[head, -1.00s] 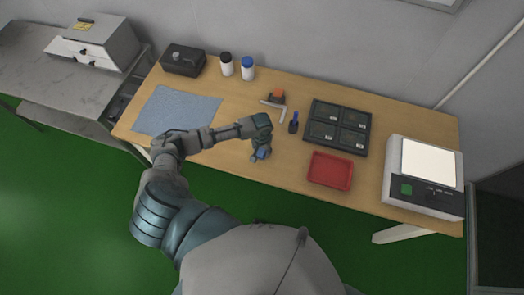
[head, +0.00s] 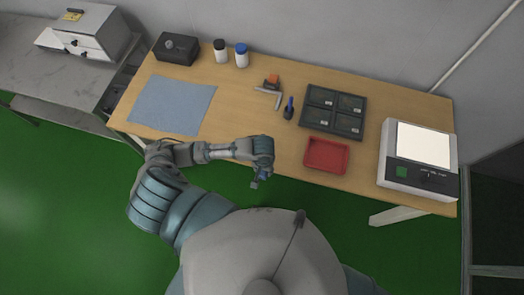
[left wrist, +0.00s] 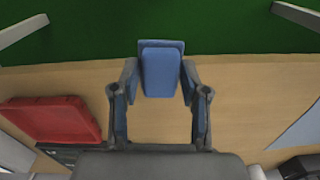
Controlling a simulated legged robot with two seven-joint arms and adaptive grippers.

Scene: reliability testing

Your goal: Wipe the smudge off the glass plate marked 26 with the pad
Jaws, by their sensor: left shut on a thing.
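My left gripper (head: 257,176) is over the table's front edge, left of the red tray. In the left wrist view the left gripper (left wrist: 160,78) is shut on a blue pad (left wrist: 161,72), which sits between its two fingertips. The pad is clear of the tabletop as far as I can tell. Several glass plates, one of them at the lower right (head: 347,123), lie in separate compartments of a dark tray (head: 332,108). Their small labels are too small to read, so I cannot tell which is 26, and no smudge can be made out. My right gripper is out of view.
The red tray (head: 326,155) lies in front of the dark tray. A light-panel device (head: 420,160) stands at the right end. A blue cloth (head: 172,105), black box (head: 177,48), two bottles (head: 241,55), a metal square (head: 270,95) and a blue-handled tool (head: 289,107) lie left.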

